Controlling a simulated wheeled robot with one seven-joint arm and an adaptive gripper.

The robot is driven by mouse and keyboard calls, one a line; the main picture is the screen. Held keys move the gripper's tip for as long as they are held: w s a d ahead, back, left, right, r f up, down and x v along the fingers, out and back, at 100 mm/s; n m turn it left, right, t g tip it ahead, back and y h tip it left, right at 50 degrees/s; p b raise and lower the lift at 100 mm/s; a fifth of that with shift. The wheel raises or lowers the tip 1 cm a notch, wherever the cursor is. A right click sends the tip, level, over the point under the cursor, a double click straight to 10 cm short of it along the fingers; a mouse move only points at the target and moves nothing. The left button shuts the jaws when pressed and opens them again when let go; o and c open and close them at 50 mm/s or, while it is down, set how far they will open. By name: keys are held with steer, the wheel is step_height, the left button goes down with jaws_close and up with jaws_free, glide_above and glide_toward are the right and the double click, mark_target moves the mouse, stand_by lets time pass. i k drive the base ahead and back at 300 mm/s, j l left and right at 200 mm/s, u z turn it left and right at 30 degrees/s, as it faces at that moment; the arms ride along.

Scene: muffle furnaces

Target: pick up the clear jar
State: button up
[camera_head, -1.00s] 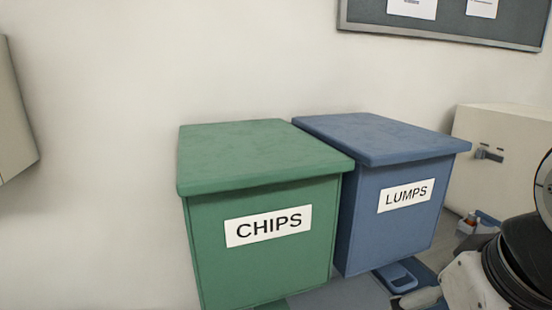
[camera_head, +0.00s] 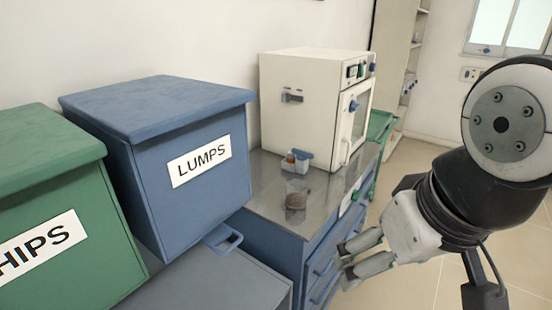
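A clear jar (camera_head: 296,194) with something brown in its bottom stands upright on the grey metal counter top, between the blue LUMPS bin and the white furnace. My gripper (camera_head: 343,263) is in front of the counter's drawers, to the right of the jar and nearer to me, and does not touch it. Its two fingers point left with a gap between them, and nothing shows in the gap.
A small caddy (camera_head: 297,160) with little bottles stands just behind the jar. The white furnace (camera_head: 300,110) is behind it. The blue LUMPS bin (camera_head: 185,125) and green CHIPS bin (camera_head: 50,150) are at left. Bare counter (camera_head: 264,185) surrounds the jar.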

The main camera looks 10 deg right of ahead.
mark_target(296, 194)
steer(key=i+l, duration=0.75)
steer(key=i, duration=0.2)
steer(key=l+z, duration=0.05)
